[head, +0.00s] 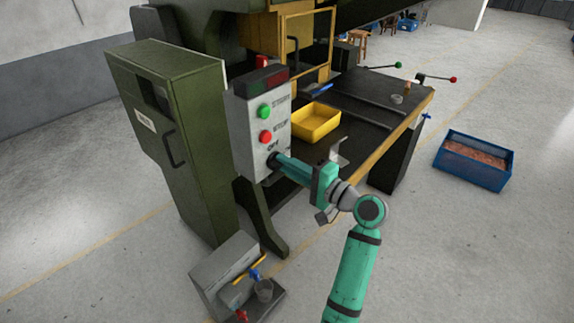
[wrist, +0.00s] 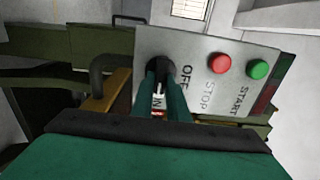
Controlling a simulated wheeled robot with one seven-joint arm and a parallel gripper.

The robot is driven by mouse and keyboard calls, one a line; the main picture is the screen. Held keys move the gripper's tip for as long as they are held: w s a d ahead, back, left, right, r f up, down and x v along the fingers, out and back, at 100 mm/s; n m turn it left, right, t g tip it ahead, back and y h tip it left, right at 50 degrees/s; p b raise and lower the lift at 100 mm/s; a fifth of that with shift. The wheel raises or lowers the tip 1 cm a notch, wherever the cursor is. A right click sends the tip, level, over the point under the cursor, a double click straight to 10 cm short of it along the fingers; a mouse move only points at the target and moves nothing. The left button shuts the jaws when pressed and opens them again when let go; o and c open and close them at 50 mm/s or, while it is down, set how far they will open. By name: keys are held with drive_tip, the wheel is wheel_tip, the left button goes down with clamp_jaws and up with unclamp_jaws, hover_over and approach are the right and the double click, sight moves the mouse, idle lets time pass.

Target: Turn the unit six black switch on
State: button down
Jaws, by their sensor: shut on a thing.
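The black switch (wrist: 160,68) is on the lower face of a grey control box (head: 247,135), below the green START button (head: 264,111) and the red STOP button (head: 265,137). My gripper (head: 277,160) reaches it from the right in the head view. In the wrist view my gripper (wrist: 161,74) has its two teal fingers shut on the switch, with the tips at the panel. The OFF label (wrist: 186,79) shows beside the fingers, and part of the ON label is between them. The fingers hide much of the switch, so its exact turn is unclear.
A green cabinet (head: 185,95) stands left of the control box. A yellow tray (head: 315,122) lies on the machine table (head: 370,100) behind my gripper. A grey unit with small taps (head: 225,268) sits on the floor below. A blue crate (head: 474,160) stands at right, with clear floor around it.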

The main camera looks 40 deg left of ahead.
idle(0.3)
drive_tip(key=c, duration=1.7)
unclamp_jaws()
drive_tip(key=shift+d, duration=0.15)
drive_tip(key=shift+s+d, duration=0.15)
drive_tip(key=shift+d, duration=1.6)
drive_tip(key=shift+s+d, duration=0.2)
drive_tip(key=shift+d, duration=1.55)
drive_tip(key=shift+s+d, duration=0.15)
drive_tip(key=shift+d, duration=1.6)
